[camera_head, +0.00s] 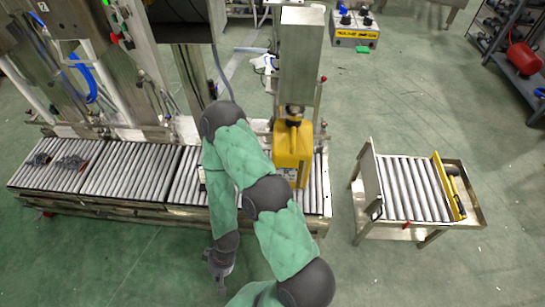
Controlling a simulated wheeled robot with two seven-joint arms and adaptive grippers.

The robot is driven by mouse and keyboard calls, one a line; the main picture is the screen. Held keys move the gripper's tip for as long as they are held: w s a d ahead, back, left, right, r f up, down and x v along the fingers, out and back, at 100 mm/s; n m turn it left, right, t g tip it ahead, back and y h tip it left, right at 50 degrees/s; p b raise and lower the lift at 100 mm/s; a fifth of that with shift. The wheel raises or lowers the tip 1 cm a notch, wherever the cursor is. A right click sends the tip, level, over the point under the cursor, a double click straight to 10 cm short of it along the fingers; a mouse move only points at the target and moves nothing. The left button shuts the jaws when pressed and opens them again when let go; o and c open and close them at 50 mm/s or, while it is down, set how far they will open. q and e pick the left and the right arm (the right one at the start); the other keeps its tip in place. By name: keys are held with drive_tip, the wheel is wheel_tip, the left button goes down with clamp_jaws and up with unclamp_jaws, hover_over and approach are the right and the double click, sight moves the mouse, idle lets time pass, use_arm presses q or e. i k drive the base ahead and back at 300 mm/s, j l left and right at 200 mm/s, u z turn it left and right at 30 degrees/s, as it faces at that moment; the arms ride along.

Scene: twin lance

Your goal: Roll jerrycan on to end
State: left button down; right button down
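A yellow jerrycan (293,143) stands upright on the right end of a roller conveyor (130,170), below a tall metal housing. My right arm crosses in front of the conveyor and hides the rollers just left of the jerrycan. My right gripper (219,284) hangs in front of the conveyor's near edge, to the left of and nearer than the jerrycan, and apart from it. It is small and dark, and I cannot tell whether its fingers are open. My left gripper is not in view.
A separate roller cart (405,190) with a yellow bar stands to the right, across a gap of floor. Small dark and red things (70,162) lie on the conveyor's left end. The metal housing (301,50) rises behind the jerrycan. A control box (354,30) stands further back.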

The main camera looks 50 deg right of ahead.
sight(292, 151)
drive_tip(key=i+j+z, duration=0.1)
drive_tip(key=z, duration=0.3)
drive_tip(key=i+j+z, duration=0.15)
drive_tip(key=z, duration=0.25)
drive_tip(key=i+j+z, duration=0.2)
drive_tip(key=z, duration=0.2)
drive_tip(key=i+j+z, duration=0.45)
drive_tip(key=j+z, duration=0.25)
drive_tip(key=l, duration=0.1)
